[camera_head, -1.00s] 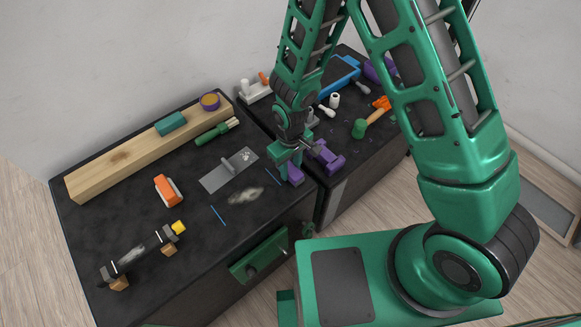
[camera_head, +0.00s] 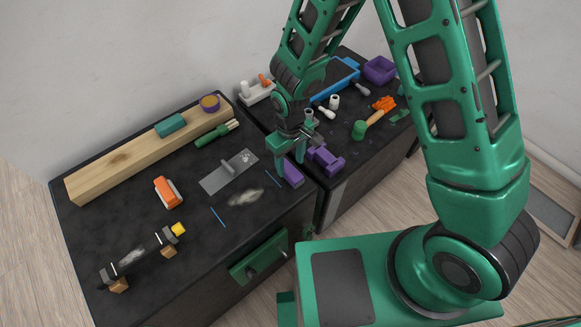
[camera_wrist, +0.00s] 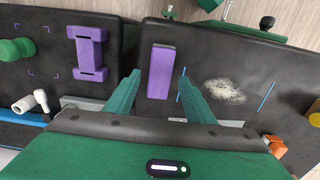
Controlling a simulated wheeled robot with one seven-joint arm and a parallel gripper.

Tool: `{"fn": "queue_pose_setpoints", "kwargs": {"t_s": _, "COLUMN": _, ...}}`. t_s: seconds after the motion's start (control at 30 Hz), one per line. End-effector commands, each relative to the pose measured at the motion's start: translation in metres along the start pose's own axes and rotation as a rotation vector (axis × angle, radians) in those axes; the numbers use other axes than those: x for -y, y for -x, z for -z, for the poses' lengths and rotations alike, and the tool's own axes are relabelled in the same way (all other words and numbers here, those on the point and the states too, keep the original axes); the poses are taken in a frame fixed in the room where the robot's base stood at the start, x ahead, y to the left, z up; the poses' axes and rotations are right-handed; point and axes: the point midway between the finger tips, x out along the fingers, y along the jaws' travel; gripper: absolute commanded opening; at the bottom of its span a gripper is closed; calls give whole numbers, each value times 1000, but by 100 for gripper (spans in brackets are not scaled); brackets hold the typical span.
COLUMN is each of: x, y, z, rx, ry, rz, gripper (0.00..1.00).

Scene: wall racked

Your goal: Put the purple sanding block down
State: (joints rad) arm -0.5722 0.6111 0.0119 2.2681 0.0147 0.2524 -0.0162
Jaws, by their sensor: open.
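The purple sanding block (camera_head: 292,174) lies flat on the dark left bench top, near its right front edge. In the wrist view the block (camera_wrist: 161,71) shows whole, lying beyond the fingertips and lined up with the gap between them. My gripper (camera_head: 289,160) is open and empty, just above and behind the block. Its two green fingers also show in the wrist view (camera_wrist: 159,80), apart from the block on either side. Nothing hides the block in the wrist view.
A purple I-shaped piece (camera_head: 325,159) sits on the neighbouring right bench, across a narrow gap. A grey trowel-like plate (camera_head: 225,176), pale dust (camera_head: 245,196) and blue lines lie left of the block. A green-headed mallet (camera_head: 361,128) is farther right.

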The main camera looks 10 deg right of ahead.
Motion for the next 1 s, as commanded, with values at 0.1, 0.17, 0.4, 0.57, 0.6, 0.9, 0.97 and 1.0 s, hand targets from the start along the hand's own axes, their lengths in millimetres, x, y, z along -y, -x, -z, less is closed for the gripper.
{"fn": "queue_pose_setpoints", "kwargs": {"t_s": 0.1, "x": 0, "y": 23, "z": 0, "rx": -3, "ry": 0, "rz": 0, "gripper": 49}}
{"fn": "queue_pose_setpoints", "kwargs": {"t_s": 0.17, "x": 0, "y": 34, "z": 1, "rx": -4, "ry": 0, "rz": 0, "gripper": 49}}
{"fn": "queue_pose_setpoints", "kwargs": {"t_s": 0.4, "x": 0, "y": 65, "z": 0, "rx": -1, "ry": 0, "rz": 1, "gripper": 49}}
{"fn": "queue_pose_setpoints", "kwargs": {"t_s": 0.57, "x": 0, "y": 74, "z": 0, "rx": 1, "ry": 0, "rz": 1, "gripper": 49}}
{"fn": "queue_pose_setpoints", "kwargs": {"t_s": 0.6, "x": 0, "y": 75, "z": 0, "rx": 1, "ry": 0, "rz": 0, "gripper": 49}}
{"fn": "queue_pose_setpoints", "kwargs": {"t_s": 0.9, "x": -6, "y": 80, "z": -2, "rx": -1, "ry": -12, "rz": -3, "gripper": 49}}
{"fn": "queue_pose_setpoints", "kwargs": {"t_s": 0.97, "x": -17, "y": 88, "z": -5, "rx": -3, "ry": -36, "rz": -8, "gripper": 49}}
{"fn": "queue_pose_setpoints", "kwargs": {"t_s": 1.0, "x": -28, "y": 96, "z": -10, "rx": -2, "ry": -61, "rz": -14, "gripper": 49}}
